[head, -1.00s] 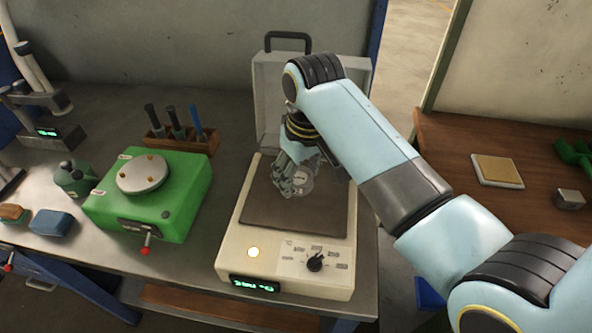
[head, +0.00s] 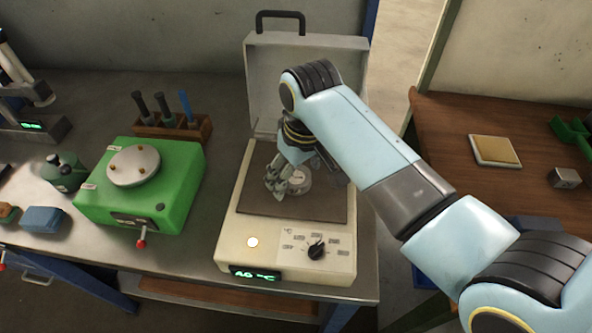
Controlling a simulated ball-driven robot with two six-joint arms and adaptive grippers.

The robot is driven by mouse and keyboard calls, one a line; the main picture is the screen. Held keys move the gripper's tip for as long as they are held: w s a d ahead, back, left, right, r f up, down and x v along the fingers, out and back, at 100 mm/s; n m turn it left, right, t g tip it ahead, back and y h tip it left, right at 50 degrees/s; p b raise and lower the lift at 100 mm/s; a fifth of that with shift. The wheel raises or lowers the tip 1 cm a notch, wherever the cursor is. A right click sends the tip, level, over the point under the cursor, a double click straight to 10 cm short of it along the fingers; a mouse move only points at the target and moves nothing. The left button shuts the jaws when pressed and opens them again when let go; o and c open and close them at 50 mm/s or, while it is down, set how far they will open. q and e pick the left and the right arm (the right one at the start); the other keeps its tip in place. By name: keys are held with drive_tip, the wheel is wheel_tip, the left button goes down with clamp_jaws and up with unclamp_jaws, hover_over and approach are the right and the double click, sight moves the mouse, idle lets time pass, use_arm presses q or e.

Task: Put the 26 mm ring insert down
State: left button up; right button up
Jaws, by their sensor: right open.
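The ring insert, a small round light-grey piece (head: 298,181), is at the dark plate (head: 316,208) of a cream heating unit with a raised lid. It seems to lie flat on the plate. My right gripper (head: 286,184) is open, low over the plate, with its fingers close against the left side of the insert. I cannot tell whether a finger touches it. The gripper hides part of the insert's edge and the plate behind. My left gripper is not in view.
The raised lid (head: 262,85) stands behind the plate. A green unit with a round disc (head: 170,205) is to the left, with a wooden tool rack (head: 205,130) behind it. A brown table (head: 450,130) with a framed pad (head: 495,151) is at the right.

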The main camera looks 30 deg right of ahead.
sight(302, 181)
wheel_tip(302, 181, up, 12)
drive_tip(key=s+b, duration=0.1)
drive_tip(key=shift+s+d, duration=0.15)
drive_tip(key=shift+s, duration=0.2)
idle(0.5)
